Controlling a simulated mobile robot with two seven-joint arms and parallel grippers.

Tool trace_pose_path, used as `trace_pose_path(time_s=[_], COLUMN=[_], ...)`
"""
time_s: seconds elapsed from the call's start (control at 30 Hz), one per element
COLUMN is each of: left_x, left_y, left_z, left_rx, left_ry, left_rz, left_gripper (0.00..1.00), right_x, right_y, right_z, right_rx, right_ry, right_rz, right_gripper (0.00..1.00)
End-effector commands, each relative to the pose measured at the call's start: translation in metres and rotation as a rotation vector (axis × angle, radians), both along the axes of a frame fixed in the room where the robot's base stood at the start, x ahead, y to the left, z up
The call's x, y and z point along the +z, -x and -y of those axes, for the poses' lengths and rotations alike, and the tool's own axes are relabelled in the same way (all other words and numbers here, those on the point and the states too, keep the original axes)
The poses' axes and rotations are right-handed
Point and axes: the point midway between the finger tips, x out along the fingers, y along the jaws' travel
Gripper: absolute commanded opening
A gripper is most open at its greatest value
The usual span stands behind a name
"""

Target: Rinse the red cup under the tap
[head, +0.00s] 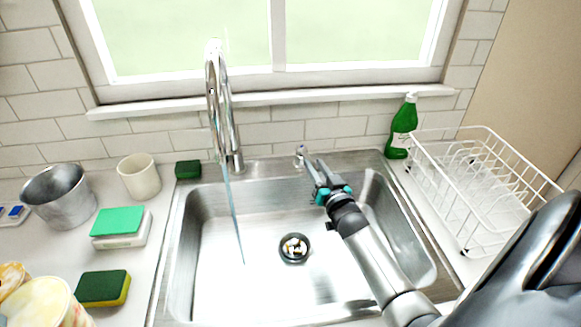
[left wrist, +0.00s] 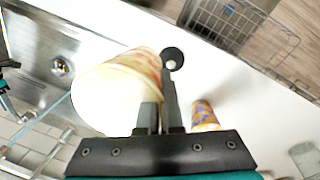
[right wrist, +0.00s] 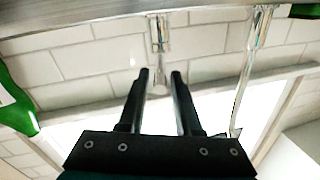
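The tall chrome tap (head: 220,110) has a thin blue water stream (head: 233,210) running from it into the steel sink (head: 215,280). A patterned cream cup with reddish marks (left wrist: 110,95) fills the middle of the left wrist view; it also shows at the head view's lower left (head: 42,308). My left gripper (left wrist: 160,100) appears closed on this cup's wall, with one finger on each side. No plainly red cup shows. My right gripper (head: 318,170) is open and empty, its fingertips close to the small chrome lever (head: 300,155), also in the right wrist view (right wrist: 158,40); contact is unclear.
A second patterned cup (left wrist: 205,115) stands nearby. A metal pot (head: 60,200), white cup (head: 139,178) and sponges (head: 103,288) are on the left counter. A green bottle (head: 402,130) and white wire rack (head: 480,190) stand right. The sink basin is empty around its drain (head: 294,248).

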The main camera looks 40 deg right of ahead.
Motion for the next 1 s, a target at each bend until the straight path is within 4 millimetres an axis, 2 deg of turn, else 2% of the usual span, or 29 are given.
trace_pose_path(time_s=[0.03,0.1,0.47,0.67,1.0], left_x=[0.000,0.000,0.001,0.007,0.014], left_y=[0.000,0.000,0.000,0.000,0.000], left_z=[0.000,0.000,0.000,0.000,0.000], left_rx=[0.000,0.000,0.000,0.000,0.000], left_ry=[0.000,0.000,0.000,0.000,0.000], left_rz=[0.000,0.000,0.000,0.000,0.000], left_gripper=[0.00,0.00,0.00,0.00,0.00], right_x=[-0.001,-0.001,-0.002,-0.002,-0.002], right_y=[0.000,0.000,0.005,0.029,0.086], right_z=[0.000,0.000,-0.002,-0.010,-0.029], right_rx=[-0.001,-0.001,0.000,-0.001,-0.001], right_ry=[-0.001,-0.001,-0.002,-0.002,-0.002], right_rz=[-0.002,-0.002,-0.005,-0.006,-0.005], right_gripper=[0.40,0.48,0.48,0.48,0.48])
